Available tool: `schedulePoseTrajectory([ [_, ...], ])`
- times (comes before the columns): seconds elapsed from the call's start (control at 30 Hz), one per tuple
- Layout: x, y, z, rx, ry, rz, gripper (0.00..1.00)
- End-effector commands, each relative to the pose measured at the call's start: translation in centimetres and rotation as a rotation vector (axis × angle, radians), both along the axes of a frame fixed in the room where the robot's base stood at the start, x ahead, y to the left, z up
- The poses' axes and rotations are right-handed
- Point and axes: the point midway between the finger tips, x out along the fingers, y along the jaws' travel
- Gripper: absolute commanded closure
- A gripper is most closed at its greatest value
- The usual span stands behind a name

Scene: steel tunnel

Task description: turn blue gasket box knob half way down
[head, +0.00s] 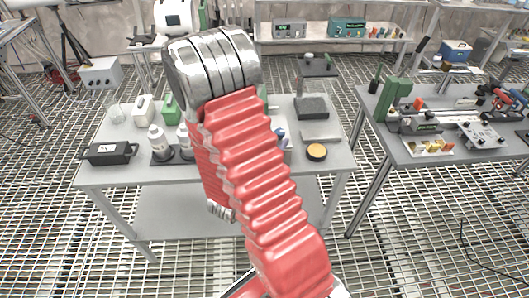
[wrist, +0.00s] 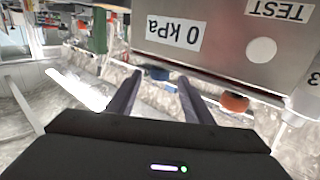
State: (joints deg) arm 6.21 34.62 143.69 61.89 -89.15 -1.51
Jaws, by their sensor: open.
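In the wrist view, a metal box (wrist: 225,35) fills the top right, with upside-down labels reading "0 kPa" and "TEST". A dark blue knob-like part (wrist: 157,73) shows at the box's lower edge. My gripper (wrist: 160,77) is open, its two dark fingers apart. The blue part appears between the fingertips in the picture; I cannot tell how far off it is or whether they touch. The knob's turn angle is not clear. In the head view, a blue part (head: 280,133) shows just right of my red arm, which hides most of what it sits on. The gripper is hidden there.
The grey table (head: 125,165) holds bottles, a black case (head: 109,153), a dark stand (head: 312,107) and a round orange-topped piece (head: 316,152). A second cluttered table (head: 400,150) stands right.

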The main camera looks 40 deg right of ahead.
Motion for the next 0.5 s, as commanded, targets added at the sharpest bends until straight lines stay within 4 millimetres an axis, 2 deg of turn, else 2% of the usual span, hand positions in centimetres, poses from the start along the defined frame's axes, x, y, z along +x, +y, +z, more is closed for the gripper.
schedulePoseTrajectory([
  [0.3,-1.2,3.3,0.0,-0.001,0.000,0.002,0.54],
  [0.5,-1.7,4.4,0.0,-0.001,0.000,0.001,0.54],
])
